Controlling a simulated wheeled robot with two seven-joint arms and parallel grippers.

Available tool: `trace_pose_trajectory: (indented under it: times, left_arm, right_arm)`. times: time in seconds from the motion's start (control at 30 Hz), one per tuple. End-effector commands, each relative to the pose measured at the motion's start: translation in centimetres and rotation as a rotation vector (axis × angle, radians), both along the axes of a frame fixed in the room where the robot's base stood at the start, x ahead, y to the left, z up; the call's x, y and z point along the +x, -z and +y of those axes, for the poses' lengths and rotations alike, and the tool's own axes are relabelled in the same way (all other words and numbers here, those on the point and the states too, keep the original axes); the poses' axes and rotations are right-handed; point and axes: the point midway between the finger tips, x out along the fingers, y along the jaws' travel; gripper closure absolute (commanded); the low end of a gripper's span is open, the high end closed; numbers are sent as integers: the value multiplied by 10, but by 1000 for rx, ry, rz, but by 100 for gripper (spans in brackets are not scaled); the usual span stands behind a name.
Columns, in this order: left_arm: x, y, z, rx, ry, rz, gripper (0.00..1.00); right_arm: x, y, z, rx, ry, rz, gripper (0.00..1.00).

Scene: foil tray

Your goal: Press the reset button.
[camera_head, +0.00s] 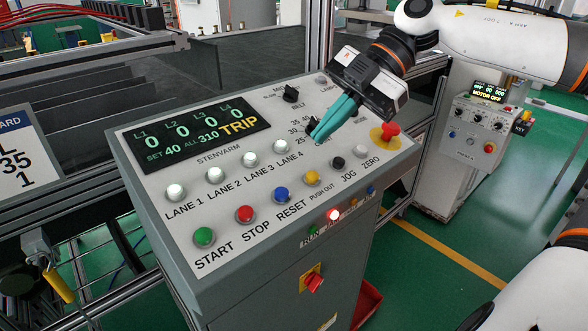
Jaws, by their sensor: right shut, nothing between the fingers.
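The reset button is the blue round button (281,195) on the sloped top of the grey control panel (150,150), with "RESET" printed below it. It sits between the red STOP button (245,214) and the yellow PUSH OUT button (311,177). My right gripper (318,141) comes in from the upper right, with its teal fingers shut and empty. Its fingertips are over the panel beside a black rotary knob (312,124), above and to the right of the blue button and apart from it. My left gripper is not in view.
The panel display (195,133) reads TRIP. A red lamp (333,215) is lit on the front strip. A red emergency stop (389,131) stands up at the panel's right. The green START (204,237), black JOG (338,163) and white ZERO (361,151) buttons share the row.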

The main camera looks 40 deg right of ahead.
Motion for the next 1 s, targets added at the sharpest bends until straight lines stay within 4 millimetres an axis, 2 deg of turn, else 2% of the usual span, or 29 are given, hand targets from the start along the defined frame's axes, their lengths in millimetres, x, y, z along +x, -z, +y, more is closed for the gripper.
trace_pose_trajectory:
  times: [0.1, 0.3, 0.43, 0.6, 1.0]
  left_arm:
    - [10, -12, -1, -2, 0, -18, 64]
    - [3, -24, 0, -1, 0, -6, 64]
    - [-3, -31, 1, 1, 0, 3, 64]
    - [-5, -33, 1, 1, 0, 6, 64]
    - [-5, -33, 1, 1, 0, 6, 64]
  right_arm:
    - [3, 16, 20, -1, -4, 7, 100]
    - [9, 45, 48, 2, -2, 8, 100]
    - [16, 64, 46, 2, 1, 4, 100]
    - [20, 77, 46, 1, 0, 1, 100]
    - [21, 81, 46, 0, -1, -1, 100]
